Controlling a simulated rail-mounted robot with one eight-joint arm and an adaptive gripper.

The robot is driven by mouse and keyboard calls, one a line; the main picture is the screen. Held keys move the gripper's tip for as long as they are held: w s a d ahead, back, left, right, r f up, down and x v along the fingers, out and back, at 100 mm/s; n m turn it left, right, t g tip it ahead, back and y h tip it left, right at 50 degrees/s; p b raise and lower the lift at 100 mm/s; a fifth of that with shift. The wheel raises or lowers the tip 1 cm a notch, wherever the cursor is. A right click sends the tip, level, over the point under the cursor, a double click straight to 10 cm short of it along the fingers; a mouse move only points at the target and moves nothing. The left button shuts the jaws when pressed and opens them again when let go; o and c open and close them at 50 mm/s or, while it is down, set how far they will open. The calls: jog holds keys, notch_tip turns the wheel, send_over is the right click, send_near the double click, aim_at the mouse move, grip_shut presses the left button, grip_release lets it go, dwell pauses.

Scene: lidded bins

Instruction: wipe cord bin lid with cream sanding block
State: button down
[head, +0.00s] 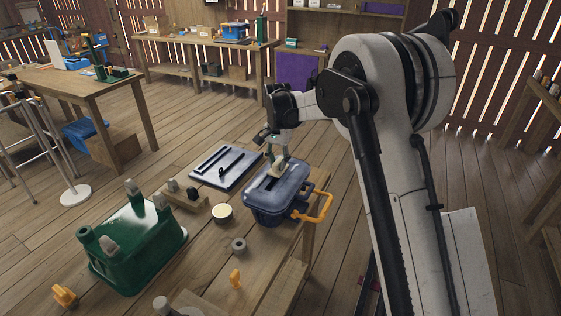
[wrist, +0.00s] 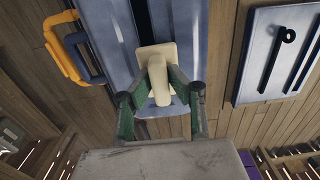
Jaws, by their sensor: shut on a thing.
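The cord bin (head: 265,205) is a blue-grey lidded box with a yellow-orange handle (head: 322,207), standing on the workbench. Its lid (head: 292,178) has a dark slot and also shows in the wrist view (wrist: 186,35). The cream sanding block (head: 277,174) is over the lid and appears to lie flat against it; exact contact is hard to tell. In the wrist view the block (wrist: 157,52) has a flat plate and a raised grip. My gripper (head: 276,155) is shut on that grip, with a green finger (wrist: 160,88) on each side.
A flat blue-grey panel (head: 237,158) with black bars lies behind the bin. The bench edge is close at the right.

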aim_at(267, 185)
jog(key=shift+s+a+r+b, duration=0.15)
jog(key=shift+s+a, duration=0.15)
jog(key=shift+s, duration=0.3)
jog(key=shift+s+a+f+b, duration=0.15)
jog(key=shift+s+a, duration=0.2)
jog(key=shift+s, duration=0.2)
jog(key=shift+s+a+r+b, duration=0.15)
jog(key=shift+s+a, duration=0.15)
jog(key=shift+s, duration=0.3)
jog(key=shift+s+a+f+b, duration=0.1)
jog(key=shift+s+a+b, duration=0.3)
jog(key=shift+s, duration=0.4)
jog(key=shift+s+a+f+b, duration=0.15)
jog(key=shift+s+a, duration=0.3)
jog(key=shift+s, duration=0.3)
notch_tip(267, 185, up, 6)
jog(key=p, duration=0.2)
jog(key=shift+r+p, duration=0.15)
jog(key=shift+p, duration=0.15)
notch_tip(267, 185, up, 3)
jog(key=shift+f+p, duration=0.1)
jog(key=shift+p, duration=0.45)
jog(key=shift+f, duration=0.15)
